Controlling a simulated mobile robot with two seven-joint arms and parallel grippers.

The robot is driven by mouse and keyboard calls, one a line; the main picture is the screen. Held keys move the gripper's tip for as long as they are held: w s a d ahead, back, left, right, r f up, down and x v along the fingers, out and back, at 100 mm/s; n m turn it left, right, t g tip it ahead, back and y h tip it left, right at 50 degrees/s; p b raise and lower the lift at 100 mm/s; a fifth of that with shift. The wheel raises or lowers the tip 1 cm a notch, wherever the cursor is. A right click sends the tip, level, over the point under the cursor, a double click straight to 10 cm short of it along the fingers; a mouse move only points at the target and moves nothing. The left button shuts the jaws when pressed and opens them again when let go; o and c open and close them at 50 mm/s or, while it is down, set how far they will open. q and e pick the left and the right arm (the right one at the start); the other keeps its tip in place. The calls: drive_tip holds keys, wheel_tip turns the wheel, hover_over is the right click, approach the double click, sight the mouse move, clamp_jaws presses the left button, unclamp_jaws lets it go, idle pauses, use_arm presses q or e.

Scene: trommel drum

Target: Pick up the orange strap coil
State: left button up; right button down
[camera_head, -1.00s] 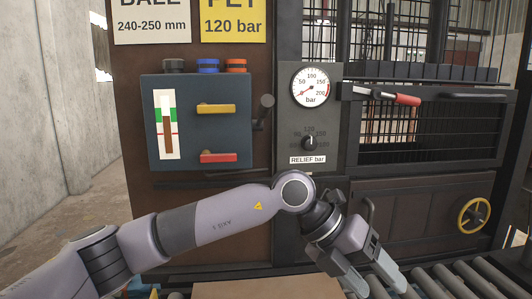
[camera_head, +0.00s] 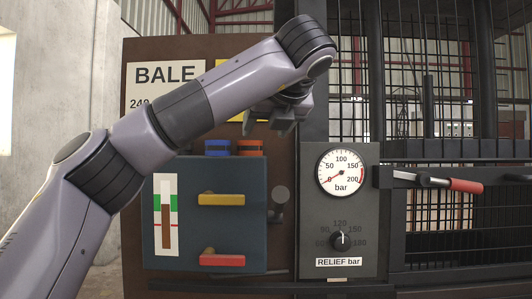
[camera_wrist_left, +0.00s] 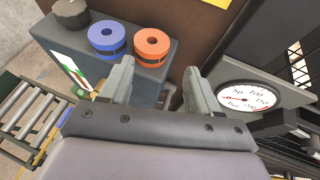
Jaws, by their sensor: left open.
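The orange strap coil (camera_head: 250,147) sits on top of the blue-grey control box, just right of the blue coil. It also shows in the left wrist view (camera_wrist_left: 152,45), lying flat with its hole upward and a dark band around its side. My left gripper (camera_head: 284,125) is raised above and to the right of the coil in the head view, apart from it. In the left wrist view its two fingers (camera_wrist_left: 157,80) are spread and empty, with the orange coil beyond them. My right gripper is not in view.
The blue coil (camera_head: 217,147) stands close beside the orange one, and a black coil (camera_wrist_left: 72,12) lies past it. The box (camera_head: 235,235) has yellow and red handles. A gauge panel (camera_head: 343,215) stands to the right. A sign board rises behind.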

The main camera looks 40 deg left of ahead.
sight(250, 148)
use_arm(q)
drive_tip(key=shift+n, duration=0.4)
drive_tip(key=x, duration=0.2)
drive_tip(key=p+x, duration=0.1)
drive_tip(key=x, duration=0.1)
drive_tip(key=s+a+r+p+x, duration=0.1)
drive_tip(key=x, duration=0.1)
drive_tip(key=shift+w+a+f, duration=0.2)
drive_tip(key=shift+a, duration=0.05)
drive_tip(key=c, duration=0.7)
